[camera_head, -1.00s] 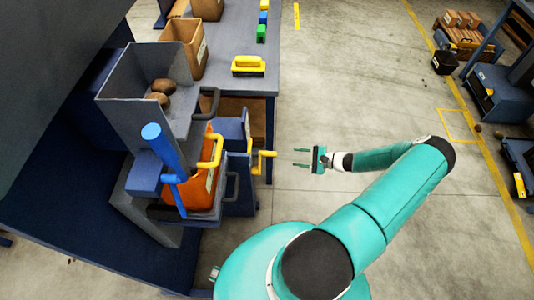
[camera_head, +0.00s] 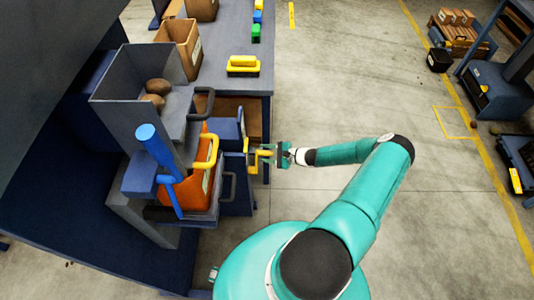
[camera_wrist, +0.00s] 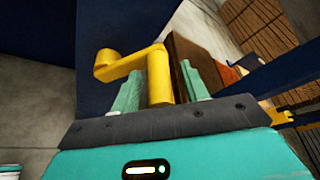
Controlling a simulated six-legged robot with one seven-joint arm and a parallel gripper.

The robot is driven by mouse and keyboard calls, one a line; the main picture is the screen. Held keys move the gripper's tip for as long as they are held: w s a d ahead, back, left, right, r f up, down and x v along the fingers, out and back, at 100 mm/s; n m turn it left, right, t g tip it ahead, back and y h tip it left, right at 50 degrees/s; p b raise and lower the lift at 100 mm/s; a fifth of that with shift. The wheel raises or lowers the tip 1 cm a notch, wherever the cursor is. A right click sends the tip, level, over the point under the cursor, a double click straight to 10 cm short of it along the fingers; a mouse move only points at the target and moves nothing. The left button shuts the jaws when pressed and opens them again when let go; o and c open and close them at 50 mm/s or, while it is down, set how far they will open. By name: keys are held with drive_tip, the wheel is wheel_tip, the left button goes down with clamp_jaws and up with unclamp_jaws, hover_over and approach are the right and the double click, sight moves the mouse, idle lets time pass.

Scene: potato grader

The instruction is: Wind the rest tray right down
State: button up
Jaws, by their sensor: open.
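A yellow crank (camera_head: 252,157) sticks out from the side of the blue machine housing (camera_head: 235,180). My gripper (camera_head: 276,152) is at the crank, its jaws open. In the wrist view the crank's arm (camera_wrist: 159,76) lies between my two green fingers (camera_wrist: 160,88), with a gap to each side, and its rounded end (camera_wrist: 105,66) is beyond the left finger. An orange bin (camera_head: 198,188) with a yellow handle sits in the machine beside the housing. Which part is the rest tray I cannot tell for sure.
A grey open hopper (camera_head: 120,108) holds brown potatoes (camera_head: 157,88). A blue lever (camera_head: 160,155) leans in front of the orange bin. A grey bench (camera_head: 228,45) carries a cardboard box (camera_head: 183,38) and a yellow block (camera_head: 243,63).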

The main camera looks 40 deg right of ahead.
clamp_jaws()
drive_tip(key=shift+w, duration=0.1)
